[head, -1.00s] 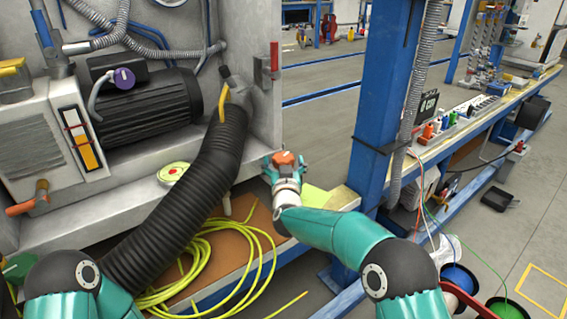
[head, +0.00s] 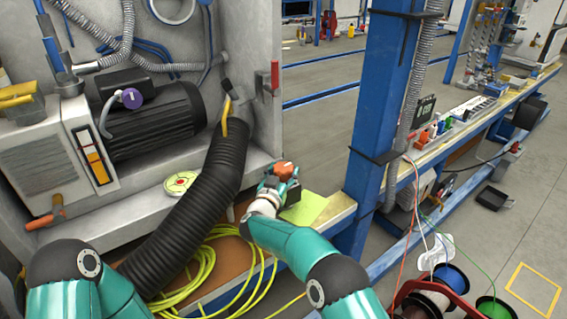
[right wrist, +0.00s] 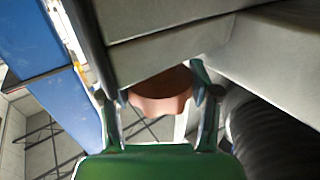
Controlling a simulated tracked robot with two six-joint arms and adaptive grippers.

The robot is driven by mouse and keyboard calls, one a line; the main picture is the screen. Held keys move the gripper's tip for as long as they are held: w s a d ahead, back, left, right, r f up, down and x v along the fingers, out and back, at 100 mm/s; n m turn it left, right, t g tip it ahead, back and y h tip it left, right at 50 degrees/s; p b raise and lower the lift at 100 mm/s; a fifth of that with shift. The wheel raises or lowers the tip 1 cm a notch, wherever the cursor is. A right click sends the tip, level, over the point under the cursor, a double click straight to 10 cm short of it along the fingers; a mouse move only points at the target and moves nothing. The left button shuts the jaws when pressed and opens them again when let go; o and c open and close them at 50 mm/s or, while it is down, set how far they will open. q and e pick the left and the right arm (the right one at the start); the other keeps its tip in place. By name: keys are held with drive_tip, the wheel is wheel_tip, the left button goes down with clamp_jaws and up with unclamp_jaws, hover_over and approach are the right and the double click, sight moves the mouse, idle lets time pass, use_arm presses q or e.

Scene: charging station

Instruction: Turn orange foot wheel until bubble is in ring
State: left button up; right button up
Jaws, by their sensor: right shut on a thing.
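The orange foot wheel (head: 284,169) is at the front right corner under the grey machine's base. My right gripper (head: 280,178) is shut on it. In the right wrist view the wheel (right wrist: 160,92) sits between the two fingers, just under the grey base edge. A round pale disc with a green ring (head: 180,183), which looks like the bubble level, lies on the machine's ledge. The bubble inside is too small to make out. My left arm shows at the lower left, but its gripper is out of view.
A thick black corrugated hose (head: 195,200) runs down the machine left of the wheel. Yellow cable coils (head: 195,265) lie below it. A blue post (head: 385,110) stands to the right. A yellow-green sheet (head: 305,208) lies beside the gripper.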

drive_tip(key=shift+r+h, duration=0.1)
drive_tip(key=shift+h, duration=0.2)
drive_tip(key=o, duration=1.1)
drive_tip(key=shift+o, duration=0.2)
drive_tip(key=v, duration=0.7)
drive_tip(key=shift+s, duration=0.2)
drive_tip(key=shift+a, duration=0.1)
